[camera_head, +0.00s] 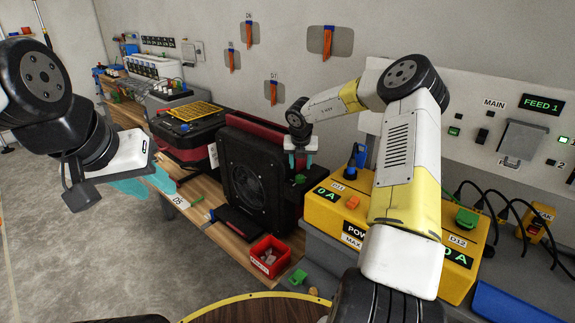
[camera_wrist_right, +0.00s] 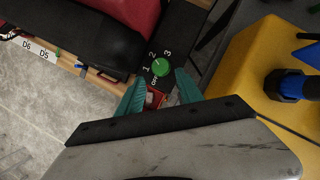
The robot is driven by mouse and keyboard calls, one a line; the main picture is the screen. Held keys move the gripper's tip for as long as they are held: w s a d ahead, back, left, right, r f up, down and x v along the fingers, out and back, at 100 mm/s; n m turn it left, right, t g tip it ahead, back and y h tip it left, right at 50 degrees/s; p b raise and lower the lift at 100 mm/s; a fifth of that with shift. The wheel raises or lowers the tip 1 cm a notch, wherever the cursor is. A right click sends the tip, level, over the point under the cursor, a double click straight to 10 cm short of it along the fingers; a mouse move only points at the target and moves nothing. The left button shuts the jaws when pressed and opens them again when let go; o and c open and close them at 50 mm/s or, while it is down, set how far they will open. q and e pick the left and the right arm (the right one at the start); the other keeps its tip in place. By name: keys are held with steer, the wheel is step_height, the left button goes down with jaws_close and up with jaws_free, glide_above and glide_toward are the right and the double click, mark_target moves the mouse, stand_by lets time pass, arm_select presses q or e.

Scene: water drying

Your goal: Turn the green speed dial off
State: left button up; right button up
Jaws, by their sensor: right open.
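The green speed dial (camera_wrist_right: 160,67) sits on a black panel of the fan unit, with the marks OFF, 1, 2 and 3 around it. It also shows small in the head view (camera_head: 300,179). Its setting is too small to read surely. My right gripper (camera_wrist_right: 161,77) is open, its teal fingers pointing down at the dial, one to each side in the wrist view. Whether they touch it I cannot tell. In the head view the right gripper (camera_head: 300,160) is just above the dial. My left gripper (camera_head: 150,184) is at the left, away from the fan; its opening is unclear.
The black fan (camera_head: 250,178) stands on a wooden bench beside a black and red case (camera_head: 188,130). A yellow power box (camera_head: 325,208) with a blue-handled item (camera_head: 360,156) is close on the right. A red bin (camera_head: 269,257) sits in front of the fan.

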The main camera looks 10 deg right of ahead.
mark_target(300, 177)
steer(key=x, duration=0.7)
steer(key=shift+w+f, duration=0.1)
steer(key=shift+f, duration=0.15)
jaws_close()
